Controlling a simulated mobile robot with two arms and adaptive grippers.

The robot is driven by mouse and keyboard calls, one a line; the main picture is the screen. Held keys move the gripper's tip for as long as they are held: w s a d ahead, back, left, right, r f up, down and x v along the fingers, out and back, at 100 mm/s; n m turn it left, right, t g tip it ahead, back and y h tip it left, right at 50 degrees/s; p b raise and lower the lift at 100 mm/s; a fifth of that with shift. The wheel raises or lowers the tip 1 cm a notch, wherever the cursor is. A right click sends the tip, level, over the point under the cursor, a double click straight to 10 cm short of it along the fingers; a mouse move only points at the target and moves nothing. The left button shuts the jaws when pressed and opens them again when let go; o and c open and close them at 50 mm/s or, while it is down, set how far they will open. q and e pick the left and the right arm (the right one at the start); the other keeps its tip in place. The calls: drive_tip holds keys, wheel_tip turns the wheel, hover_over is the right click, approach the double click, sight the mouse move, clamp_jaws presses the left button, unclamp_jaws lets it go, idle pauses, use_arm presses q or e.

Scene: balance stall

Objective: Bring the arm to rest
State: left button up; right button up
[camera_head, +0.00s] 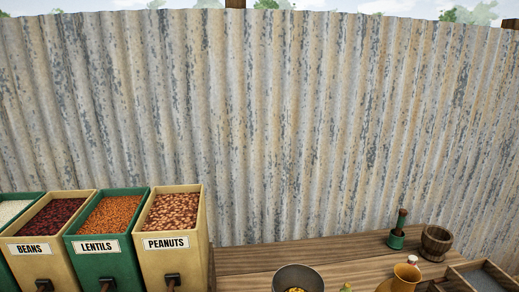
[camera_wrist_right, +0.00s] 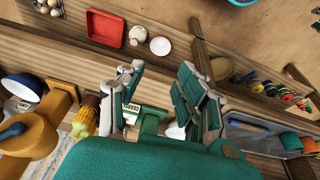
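My right gripper (camera_wrist_right: 158,75) shows in the right wrist view with its two fingers spread apart. Nothing is held between the fingertips. Wooden boards and brown ground lie beyond them. A green object with a small lettered label (camera_wrist_right: 132,108) shows in the gap between the fingers, partly hidden by the gripper; I cannot tell what it is. Neither gripper shows in the head view, and my left gripper is in no view.
Bins of beans (camera_head: 50,222), lentils (camera_head: 108,216) and peanuts (camera_head: 172,212) stand at left. A dark pan (camera_head: 297,272), an orange jug (camera_head: 404,277) and a wooden mortar (camera_head: 436,243) are on the table. A red tray (camera_wrist_right: 105,28) and white saucer (camera_wrist_right: 160,46) lie beyond the fingers.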

drive_tip(key=s+f+g+b, duration=0.15)
drive_tip(key=f+b, duration=0.25)
drive_tip(key=f, duration=1.2)
drive_tip(key=s+f+b, duration=0.3)
drive_tip(key=f, duration=1.2)
drive_tip(key=s+d+f+b, duration=0.3)
drive_tip(key=s+f+b, duration=0.2)
drive_tip(key=s+f, duration=1)
wheel_tip(320, 180, down, 4)
drive_tip(key=shift+r+g, duration=0.1)
drive_tip(key=shift+g, duration=0.35)
